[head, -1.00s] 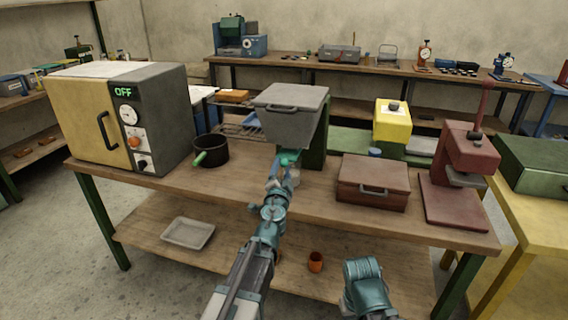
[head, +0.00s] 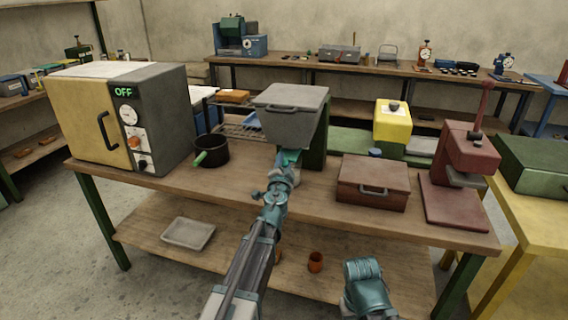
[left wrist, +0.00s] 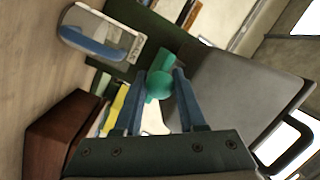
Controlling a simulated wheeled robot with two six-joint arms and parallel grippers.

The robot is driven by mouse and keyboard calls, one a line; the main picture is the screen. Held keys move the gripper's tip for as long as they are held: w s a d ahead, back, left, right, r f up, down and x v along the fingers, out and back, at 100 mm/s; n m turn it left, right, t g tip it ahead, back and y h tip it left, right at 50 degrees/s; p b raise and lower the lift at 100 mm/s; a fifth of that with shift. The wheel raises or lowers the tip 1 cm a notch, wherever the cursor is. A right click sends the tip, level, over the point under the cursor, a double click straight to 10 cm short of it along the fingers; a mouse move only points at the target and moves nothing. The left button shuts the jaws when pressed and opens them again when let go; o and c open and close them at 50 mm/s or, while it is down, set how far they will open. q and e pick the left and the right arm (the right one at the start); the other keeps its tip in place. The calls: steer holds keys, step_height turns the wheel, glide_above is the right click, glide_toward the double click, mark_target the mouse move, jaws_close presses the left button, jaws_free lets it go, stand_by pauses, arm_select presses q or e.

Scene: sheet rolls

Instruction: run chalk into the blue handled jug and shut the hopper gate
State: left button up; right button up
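The grey hopper (head: 290,118) stands on a dark green stand on the workbench; its flat side fills the right of the left wrist view (left wrist: 235,95). A teal-green knob (left wrist: 158,86) shows beside it, between the fingers of my left gripper (left wrist: 160,78). The fingers stand on either side of the knob and look open; firm contact cannot be made out. The clear jug with a blue handle (left wrist: 98,38) is at the upper left of the wrist view. In the head view my left arm mostly hides it. No chalk is visible.
On the bench, a black pot (head: 211,150) and a yellow-grey oven (head: 120,118) stand left of the hopper. A red-brown box (head: 373,183) and a red press (head: 462,165) stand right. An empty tray (head: 188,233) and an orange cup (head: 315,262) are on the lower shelf.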

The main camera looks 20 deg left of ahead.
arm_select(q)
jaws_close()
stand_by(1.0)
